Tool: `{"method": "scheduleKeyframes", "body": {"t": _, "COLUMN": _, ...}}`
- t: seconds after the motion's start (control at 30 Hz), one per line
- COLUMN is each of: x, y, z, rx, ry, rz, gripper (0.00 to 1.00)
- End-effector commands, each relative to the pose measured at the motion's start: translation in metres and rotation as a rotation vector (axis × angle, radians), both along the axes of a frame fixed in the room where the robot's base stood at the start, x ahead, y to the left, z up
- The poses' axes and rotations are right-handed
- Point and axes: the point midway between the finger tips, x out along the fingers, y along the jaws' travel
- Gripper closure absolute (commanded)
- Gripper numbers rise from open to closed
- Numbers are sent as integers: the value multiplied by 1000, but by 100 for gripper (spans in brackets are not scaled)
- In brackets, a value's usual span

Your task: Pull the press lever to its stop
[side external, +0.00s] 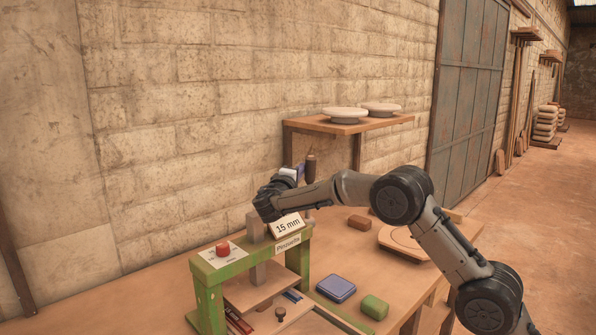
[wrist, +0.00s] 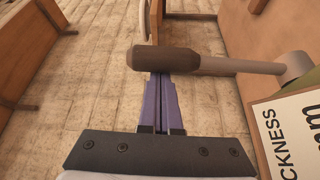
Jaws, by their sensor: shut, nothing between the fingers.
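The press lever has a dark grip (side external: 310,165) standing upright on a thin rod behind the "15 mm" sign in the side view. In the wrist view the brown grip (wrist: 165,59) and its grey rod (wrist: 240,66) lie across the picture. My gripper (side external: 299,172) is just left of the grip in the side view. In the wrist view the purple fingers of my gripper (wrist: 164,80) are together and empty, and their ends run up to or behind the grip. I cannot tell whether they touch it. The green press frame (side external: 208,292) stands on the table.
A red button (side external: 223,249) sits on top of the press. A blue tin (side external: 336,288), a green block (side external: 375,307) and a brown block (side external: 359,222) lie on the table to the right. A shelf (side external: 300,125) with two pale discs is behind the lever.

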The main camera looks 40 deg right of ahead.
Motion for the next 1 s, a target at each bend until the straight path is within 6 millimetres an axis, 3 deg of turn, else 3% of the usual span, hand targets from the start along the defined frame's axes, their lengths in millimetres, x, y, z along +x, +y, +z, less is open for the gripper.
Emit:
{"method": "scheduleKeyframes", "body": {"t": 0.27, "x": -27, "y": 0, "z": -2, "rx": 0, "ry": -149, "rz": -1, "gripper": 100}}
{"method": "scheduleKeyframes", "body": {"t": 0.57, "x": -72, "y": -1, "z": -16, "rx": -3, "ry": -425, "rz": -2, "gripper": 100}}
{"method": "scheduleKeyframes", "body": {"t": 1.0, "x": -129, "y": 0, "z": -58, "rx": 1, "ry": -417, "rz": -2, "gripper": 100}}
